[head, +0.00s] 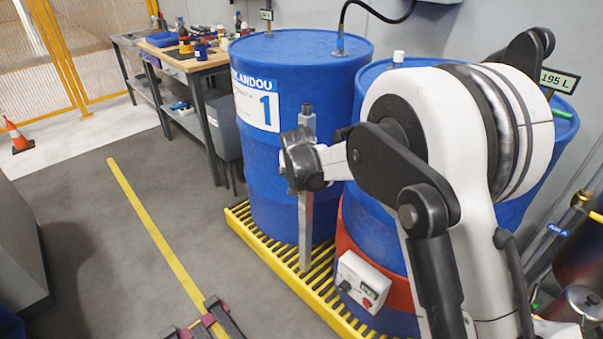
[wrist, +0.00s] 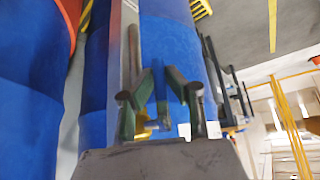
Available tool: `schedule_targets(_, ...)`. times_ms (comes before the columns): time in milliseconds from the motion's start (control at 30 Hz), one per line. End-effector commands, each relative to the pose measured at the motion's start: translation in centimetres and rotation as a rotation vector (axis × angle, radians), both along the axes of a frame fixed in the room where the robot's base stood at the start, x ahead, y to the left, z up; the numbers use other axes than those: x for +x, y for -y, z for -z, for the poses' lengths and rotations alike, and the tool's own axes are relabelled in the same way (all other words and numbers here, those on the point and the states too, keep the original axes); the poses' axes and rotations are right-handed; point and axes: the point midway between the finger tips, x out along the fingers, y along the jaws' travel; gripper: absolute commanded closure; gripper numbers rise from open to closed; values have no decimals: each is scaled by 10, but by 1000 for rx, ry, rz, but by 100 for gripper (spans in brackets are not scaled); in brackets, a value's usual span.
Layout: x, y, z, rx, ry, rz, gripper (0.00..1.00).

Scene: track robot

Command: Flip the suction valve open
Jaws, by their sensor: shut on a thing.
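My gripper (head: 303,163) is in front of the front face of the blue drum marked 1 (head: 262,165). It is at a grey upright metal bar (head: 305,225) with a dark top, whose lower end is by the yellow grating. In the wrist view my gripper (wrist: 160,80) shows two dark fingers, with the grey bar (wrist: 133,45) running away beside the drum; it appears to be held, but the contact is not clear. No part is clearly a suction valve.
The drums stand on a yellow grated pallet (head: 275,262). A black hose (head: 342,18) rises from drum 1. A control box (head: 361,283) sits on the orange band of the second drum. Workbenches (head: 207,62) stand at the back left.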

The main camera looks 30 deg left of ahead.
Motion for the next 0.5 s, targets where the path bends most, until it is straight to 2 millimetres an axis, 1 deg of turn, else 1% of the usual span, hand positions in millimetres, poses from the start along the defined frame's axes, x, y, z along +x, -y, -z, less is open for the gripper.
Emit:
schedule_targets(100,1,1,0,-1,0,1,100)
schedule_targets(133,1,1,0,-1,0,1,87)
schedule_targets(267,1,1,0,-1,0,1,69)
schedule_targets(500,1,1,0,-1,0,1,69)
